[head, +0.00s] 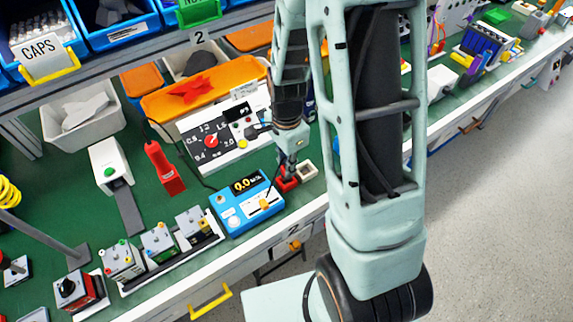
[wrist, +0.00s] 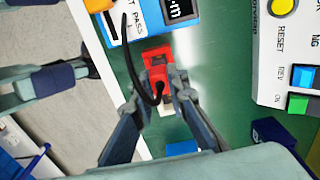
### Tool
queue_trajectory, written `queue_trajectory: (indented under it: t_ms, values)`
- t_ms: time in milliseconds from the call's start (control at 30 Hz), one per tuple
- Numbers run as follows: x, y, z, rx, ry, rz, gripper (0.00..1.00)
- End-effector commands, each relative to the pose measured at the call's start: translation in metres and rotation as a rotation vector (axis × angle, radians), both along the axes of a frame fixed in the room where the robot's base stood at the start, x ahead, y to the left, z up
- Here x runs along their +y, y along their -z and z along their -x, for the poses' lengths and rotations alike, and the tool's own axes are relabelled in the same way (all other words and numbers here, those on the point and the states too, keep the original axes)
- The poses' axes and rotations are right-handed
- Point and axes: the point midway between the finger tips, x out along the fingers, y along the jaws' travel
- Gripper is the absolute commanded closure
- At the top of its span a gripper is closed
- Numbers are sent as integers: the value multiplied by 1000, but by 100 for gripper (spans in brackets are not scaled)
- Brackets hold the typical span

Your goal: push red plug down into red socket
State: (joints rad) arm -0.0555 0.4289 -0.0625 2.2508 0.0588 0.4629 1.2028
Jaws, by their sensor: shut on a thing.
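The red plug (wrist: 157,76) is between my fingertips, with a black cable rising from it. My gripper (wrist: 160,92) is shut on the plug. The red socket (wrist: 157,55) is directly under and around the plug in the wrist view; how deep the plug sits cannot be told. In the head view my gripper (head: 288,170) points down over the red socket (head: 289,184) at the bench's front part, and the plug is mostly hidden by the fingers.
A pale socket (head: 309,171) stands right beside the red one. A blue meter box (head: 246,205) with a lit display is close on the left. A white panel with knobs (head: 213,141) is behind. The bench's white front edge (head: 275,228) is near.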

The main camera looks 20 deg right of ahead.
Motion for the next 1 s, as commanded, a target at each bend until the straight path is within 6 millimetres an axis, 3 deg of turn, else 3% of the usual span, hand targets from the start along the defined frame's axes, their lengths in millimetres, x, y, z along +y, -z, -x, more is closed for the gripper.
queue_trajectory:
  t_ms: [1000]
  values:
    - [0,27,0,0,0,0,100]
